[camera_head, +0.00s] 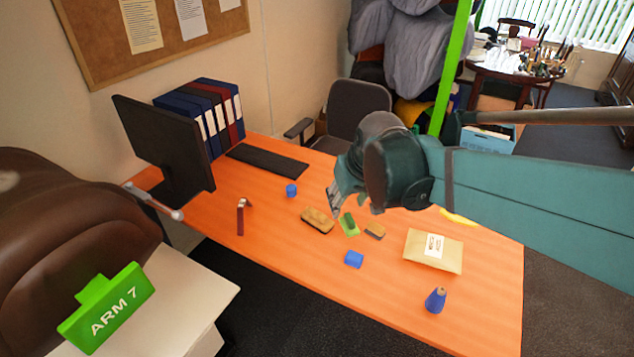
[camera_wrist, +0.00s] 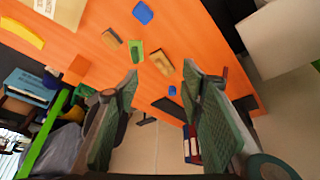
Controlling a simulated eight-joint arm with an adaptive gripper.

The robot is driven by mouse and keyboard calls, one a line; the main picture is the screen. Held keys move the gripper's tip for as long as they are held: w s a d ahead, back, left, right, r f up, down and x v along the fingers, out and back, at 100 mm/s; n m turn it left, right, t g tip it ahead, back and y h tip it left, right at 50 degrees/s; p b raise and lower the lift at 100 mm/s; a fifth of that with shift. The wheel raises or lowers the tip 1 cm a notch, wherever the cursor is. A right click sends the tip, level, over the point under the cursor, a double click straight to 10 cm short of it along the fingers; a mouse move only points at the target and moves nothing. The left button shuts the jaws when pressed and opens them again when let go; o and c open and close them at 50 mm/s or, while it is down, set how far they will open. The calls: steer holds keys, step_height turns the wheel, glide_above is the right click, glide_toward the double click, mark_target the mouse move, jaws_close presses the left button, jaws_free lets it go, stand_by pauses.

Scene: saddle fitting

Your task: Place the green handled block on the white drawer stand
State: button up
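A small green block (camera_head: 350,229) with a darker raised handle lies on the orange table, between two brown blocks. It also shows in the wrist view (camera_wrist: 137,51), above the gap between my fingers. My gripper (camera_head: 336,205) hangs above the table, just left of and above the green block in the head view. In the wrist view my gripper (camera_wrist: 163,80) is open, with nothing between its fingers. The white drawer stand (camera_head: 193,312) is at the lower left, and its pale top shows at the upper right of the wrist view (camera_wrist: 285,38).
A green plate marked "ARM 7" (camera_head: 106,306) appears over the white stand. Brown blocks (camera_head: 318,220) (camera_head: 375,231), blue pieces (camera_head: 291,190) (camera_head: 354,259), a hammer (camera_head: 240,217), an envelope (camera_head: 432,265) and a blue bottle (camera_head: 435,301) lie around. A monitor (camera_head: 165,150) stands at the table's left.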

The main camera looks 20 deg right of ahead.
steer(key=s+a+r+t, duration=0.1)
steer(key=s+a, duration=0.3)
steer(key=s, duration=0.9)
steer(key=shift+r+t, duration=0.3)
steer(key=shift+t, duration=0.3)
steer(key=shift+o, duration=0.3)
steer(key=shift+a, duration=0.1)
steer(key=t+b, duration=0.2)
steer(key=b, duration=0.4)
glide_above(350, 218)
steer(key=s, duration=0.5)
step_height(350, 218, down, 25)
steer(key=shift+w+a+f, duration=0.1)
steer(key=shift+w+f, duration=0.1)
steer(key=shift+f, duration=0.65)
steer(key=shift+w, duration=0.1)
steer(key=shift+b+x, duration=0.3)
steer(key=shift+x, duration=0.95)
